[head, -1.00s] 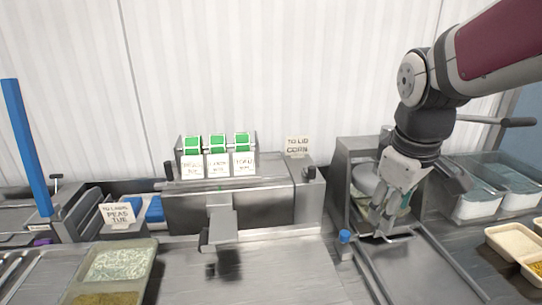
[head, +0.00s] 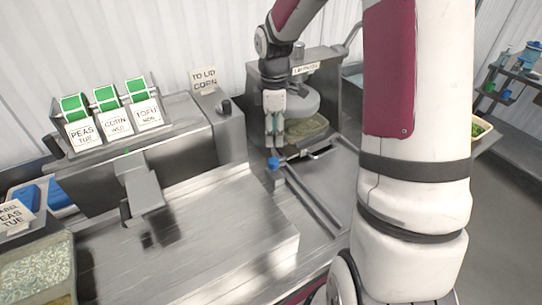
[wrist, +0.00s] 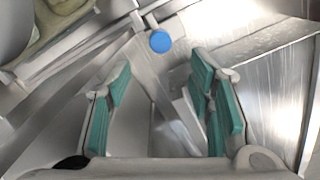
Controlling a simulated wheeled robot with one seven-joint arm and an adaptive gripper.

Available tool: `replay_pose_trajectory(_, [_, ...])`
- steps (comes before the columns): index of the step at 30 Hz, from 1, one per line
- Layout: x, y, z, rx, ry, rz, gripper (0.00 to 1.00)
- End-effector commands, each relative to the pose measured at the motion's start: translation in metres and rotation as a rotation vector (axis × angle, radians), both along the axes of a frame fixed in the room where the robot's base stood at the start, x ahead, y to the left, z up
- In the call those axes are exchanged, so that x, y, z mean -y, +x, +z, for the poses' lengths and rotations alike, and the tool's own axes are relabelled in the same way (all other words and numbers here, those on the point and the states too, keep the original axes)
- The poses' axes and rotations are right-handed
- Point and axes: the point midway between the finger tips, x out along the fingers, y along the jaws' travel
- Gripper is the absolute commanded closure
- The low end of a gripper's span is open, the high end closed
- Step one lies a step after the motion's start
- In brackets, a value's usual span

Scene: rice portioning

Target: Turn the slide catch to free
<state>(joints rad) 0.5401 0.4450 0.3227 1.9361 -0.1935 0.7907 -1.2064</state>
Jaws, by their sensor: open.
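My gripper (head: 274,143) points down just above the knob in the head view. In the wrist view its teal-padded fingers (wrist: 160,78) are spread apart with nothing between them. I cannot tell which way the catch is turned.
The lidding machine (head: 322,82) stands behind my gripper, with a filled tray (head: 305,128) in it. A bare steel worktop (head: 215,225) lies to the left. Label rolls (head: 108,98) and a "to lid corn" sign (head: 204,79) stand behind it.

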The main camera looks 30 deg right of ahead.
Motion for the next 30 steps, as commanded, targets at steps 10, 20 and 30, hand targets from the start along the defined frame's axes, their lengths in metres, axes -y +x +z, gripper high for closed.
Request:
replay_pose_trajectory(10, [-0.001,-0.001,-0.068,-0.004,0.002,0.000,0.52])
replay_pose_trajectory(20, [-0.001,0.000,-0.100,0.001,0.000,-0.001,0.52])
replay_pose_trajectory(30, [-0.001,0.000,-0.102,0.001,0.000,-0.001,0.59])
